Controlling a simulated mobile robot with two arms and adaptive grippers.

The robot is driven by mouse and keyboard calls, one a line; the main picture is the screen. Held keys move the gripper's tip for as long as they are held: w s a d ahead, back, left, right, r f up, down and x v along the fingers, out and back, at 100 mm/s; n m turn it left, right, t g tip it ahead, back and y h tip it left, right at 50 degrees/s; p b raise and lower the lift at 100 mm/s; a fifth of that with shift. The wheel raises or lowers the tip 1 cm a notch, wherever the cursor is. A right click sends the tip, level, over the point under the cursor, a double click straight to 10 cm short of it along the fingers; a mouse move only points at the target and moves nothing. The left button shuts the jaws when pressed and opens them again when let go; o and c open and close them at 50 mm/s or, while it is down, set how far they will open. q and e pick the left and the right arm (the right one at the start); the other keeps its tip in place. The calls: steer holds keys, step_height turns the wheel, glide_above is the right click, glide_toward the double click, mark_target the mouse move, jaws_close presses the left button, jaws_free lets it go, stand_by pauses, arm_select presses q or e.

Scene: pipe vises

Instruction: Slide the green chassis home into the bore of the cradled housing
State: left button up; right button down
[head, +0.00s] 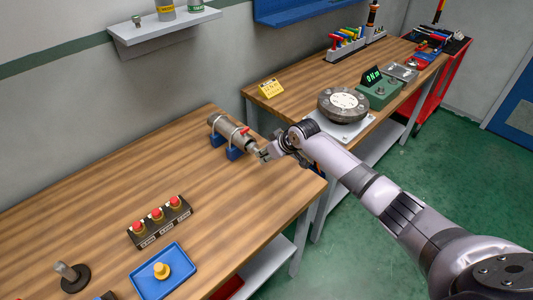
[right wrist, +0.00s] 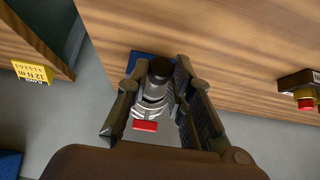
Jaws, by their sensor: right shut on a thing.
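The grey metal housing (head: 227,128) lies level in two blue cradle supports (head: 234,153) near the bench's back right edge. A red tab (head: 244,130) shows near its right end, and shows again in the right wrist view (right wrist: 145,125). My right gripper (head: 266,154) is at that end, shut on the dark end of a part in line with the housing, taken as the chassis (right wrist: 160,68). No green shows on it; how deep it sits in the bore is hidden. My left gripper is out of view.
A block of red buttons (head: 158,220), a blue tray (head: 163,271) with a yellow part, and a dark-based post (head: 72,276) stand at the bench's front. A second bench holds a round flange (head: 343,104). A gap separates the benches. The bench middle is clear.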

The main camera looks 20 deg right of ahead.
mark_target(257, 149)
steer(key=shift+w, duration=0.1)
stand_by(0.3)
steer(key=shift+w+a, duration=0.1)
steer(key=shift+w, duration=0.05)
steer(key=shift+w+a+b, duration=0.35)
steer(key=shift+w+b, duration=0.35)
steer(key=shift+w, duration=0.1)
steer(key=shift+w+a+b, duration=0.3)
steer(key=shift+w+b, duration=0.35)
steer(key=shift+w, duration=0.1)
steer(key=c, duration=1.3)
jaws_free()
steer(key=shift+c, duration=0.2)
steer(key=shift+s+d, duration=0.1)
